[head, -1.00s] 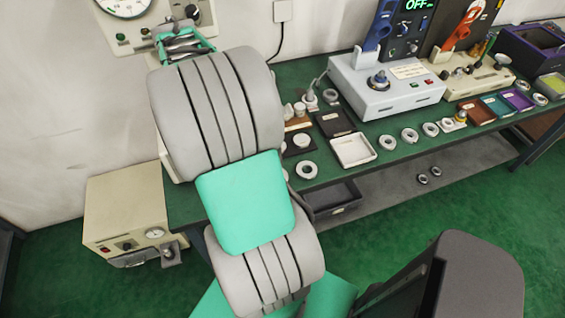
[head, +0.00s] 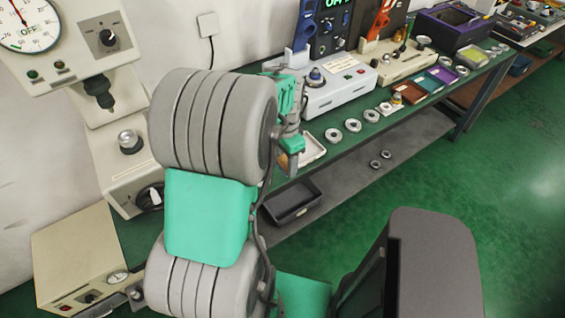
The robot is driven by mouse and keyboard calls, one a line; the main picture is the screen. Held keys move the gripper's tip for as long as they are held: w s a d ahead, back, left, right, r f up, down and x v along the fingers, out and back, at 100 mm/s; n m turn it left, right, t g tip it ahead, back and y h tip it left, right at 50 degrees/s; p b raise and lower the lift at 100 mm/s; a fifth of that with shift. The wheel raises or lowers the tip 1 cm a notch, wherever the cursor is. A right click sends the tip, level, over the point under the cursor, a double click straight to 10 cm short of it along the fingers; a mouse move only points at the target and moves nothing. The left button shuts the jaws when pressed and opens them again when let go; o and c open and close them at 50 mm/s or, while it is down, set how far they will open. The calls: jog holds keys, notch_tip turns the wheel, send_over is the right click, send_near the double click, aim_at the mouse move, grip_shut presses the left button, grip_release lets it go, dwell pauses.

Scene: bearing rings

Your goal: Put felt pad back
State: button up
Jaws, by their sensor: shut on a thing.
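My gripper (head: 290,150) is in the head view, above the near part of the green bench and over the white tray (head: 313,152). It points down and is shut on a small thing. My arm and the gripper body hide most of that thing, so I cannot make out what it is. I cannot pick out a felt pad for certain. The bench area to the left of the gripper is hidden behind my arm.
Several metal rings (head: 353,125) lie along the bench right of the tray. A press with a dial (head: 85,60) is at left. A black bin (head: 291,202) sits on the lower shelf. Green floor is free at right.

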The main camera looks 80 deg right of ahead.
jog(key=w+d+f, duration=0.1)
jog(key=d+f, duration=0.1)
jog(key=d+f+p, duration=0.1)
jog(key=d+f, duration=0.1)
jog(key=w+d+f, duration=0.1)
jog(key=d+f, duration=0.1)
jog(key=shift+w+d+f, duration=0.3)
jog(key=shift+d+f, duration=0.05)
jog(key=shift+d, duration=0.05)
notch_tip(320, 180, down, 2)
jog(key=shift+d+f+p, duration=0.1)
jog(key=shift+f+p, duration=0.15)
jog(key=shift+p, duration=0.65)
jog(key=shift+f, duration=0.4)
jog(key=shift+f, duration=0.1)
jog(key=shift+f+b, duration=0.2)
jog(key=shift+b, duration=0.1)
jog(key=o, duration=1.2)
jog(key=shift+r, duration=0.1)
